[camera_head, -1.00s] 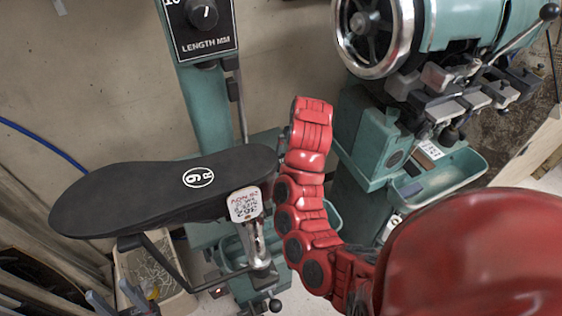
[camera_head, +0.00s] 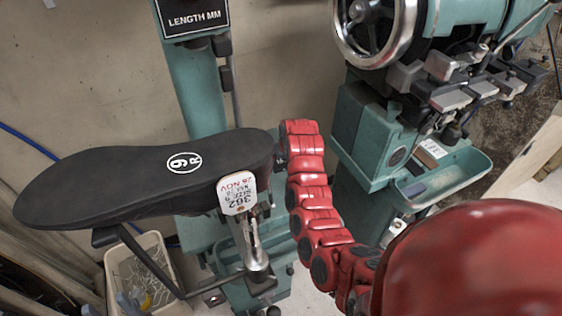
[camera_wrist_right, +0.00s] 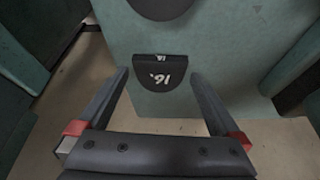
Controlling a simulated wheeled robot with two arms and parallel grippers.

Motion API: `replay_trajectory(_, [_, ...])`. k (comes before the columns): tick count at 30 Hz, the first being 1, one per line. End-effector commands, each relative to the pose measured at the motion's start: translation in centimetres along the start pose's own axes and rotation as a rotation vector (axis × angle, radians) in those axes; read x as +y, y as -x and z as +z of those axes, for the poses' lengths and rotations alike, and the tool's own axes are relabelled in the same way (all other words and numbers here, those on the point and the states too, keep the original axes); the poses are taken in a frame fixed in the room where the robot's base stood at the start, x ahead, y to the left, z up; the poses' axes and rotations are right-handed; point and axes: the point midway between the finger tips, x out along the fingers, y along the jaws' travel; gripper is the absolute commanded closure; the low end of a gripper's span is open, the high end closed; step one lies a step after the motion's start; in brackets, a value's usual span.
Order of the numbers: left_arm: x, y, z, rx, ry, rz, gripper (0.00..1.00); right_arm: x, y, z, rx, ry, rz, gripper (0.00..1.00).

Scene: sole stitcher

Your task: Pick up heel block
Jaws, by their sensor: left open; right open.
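In the right wrist view a small black block marked 16 (camera_wrist_right: 160,76), which looks like the heel block, rests against a teal surface (camera_wrist_right: 215,45). My right gripper (camera_wrist_right: 161,78) is open there, one finger on each side of the block, with a gap on both sides. In the head view my red right arm reaches up to the heel end of a large black sole (camera_head: 130,178) marked 9 R. I cannot see my left gripper.
A paper tag (camera_head: 237,193) hangs at the sole's heel end, above a metal post (camera_head: 254,250). A teal machine with a handwheel (camera_head: 375,30) stands at the right, with a teal tray (camera_head: 447,175). A bin (camera_head: 140,260) with tools stands at lower left.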

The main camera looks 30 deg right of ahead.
Motion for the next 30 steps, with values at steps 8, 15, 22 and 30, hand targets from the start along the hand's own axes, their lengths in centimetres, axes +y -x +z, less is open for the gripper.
replay_trajectory(8, [0.0,-0.5,-0.1,0.000,0.000,0.000,0.50,0.1,-2.0,-0.1,0.002,0.000,0.001,0.00])
replay_trajectory(15, [0.0,-0.5,-0.1,0.000,0.000,0.000,0.50,0.1,-2.0,-0.1,0.003,0.000,0.002,0.02])
replay_trajectory(22, [0.0,-0.5,-0.1,0.000,0.000,0.000,0.50,0.1,-2.0,-0.1,0.003,0.000,0.001,0.43])
replay_trajectory(30, [0.0,-0.5,-0.1,0.000,0.000,0.000,0.50,0.0,-2.0,-0.1,0.003,0.000,0.001,0.66])
